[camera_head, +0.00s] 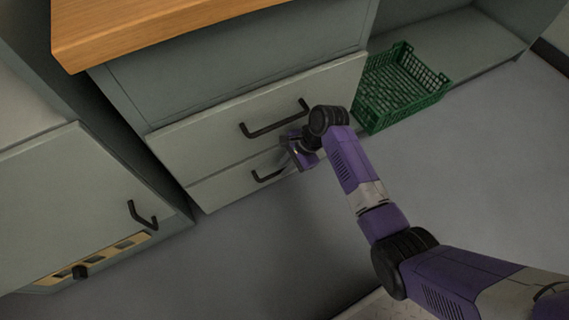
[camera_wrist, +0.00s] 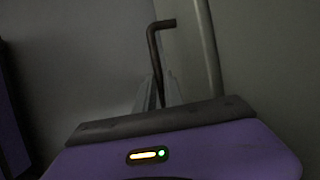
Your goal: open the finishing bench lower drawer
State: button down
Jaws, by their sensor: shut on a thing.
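The finishing bench (camera_head: 230,70) is a grey-green cabinet with a wooden top. Its upper drawer (camera_head: 200,130) has a black bar handle (camera_head: 275,120) and stands slightly forward of the bench body. The lower drawer (camera_head: 215,189) is below it, with a black bar handle (camera_head: 268,177) whose right part is hidden by my gripper. My gripper (camera_head: 292,160) is at the right end of the lower handle, shut on it. In the wrist view the handle (camera_wrist: 155,50) runs down between the fingers (camera_wrist: 160,92). The lower drawer looks closed or nearly so; I cannot tell exactly.
A green slatted crate (camera_head: 400,90) stands right of the bench, on or by a low grey shelf (camera_head: 455,45). Another grey cabinet (camera_head: 70,190) with a black handle (camera_head: 142,214) is at the left. The grey floor (camera_head: 250,260) in front of the drawers is clear.

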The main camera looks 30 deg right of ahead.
jog(key=s+p, duration=1.7)
jog(key=s, duration=0.6)
jog(key=shift+s+p, duration=0.15)
jog(key=shift+p, duration=0.15)
jog(key=c, duration=1.5)
grip_release()
jog(key=shift+o, duration=0.2)
jog(key=p+v, duration=0.3)
jog(key=v, duration=0.5)
jog(key=shift+f, duration=0.1)
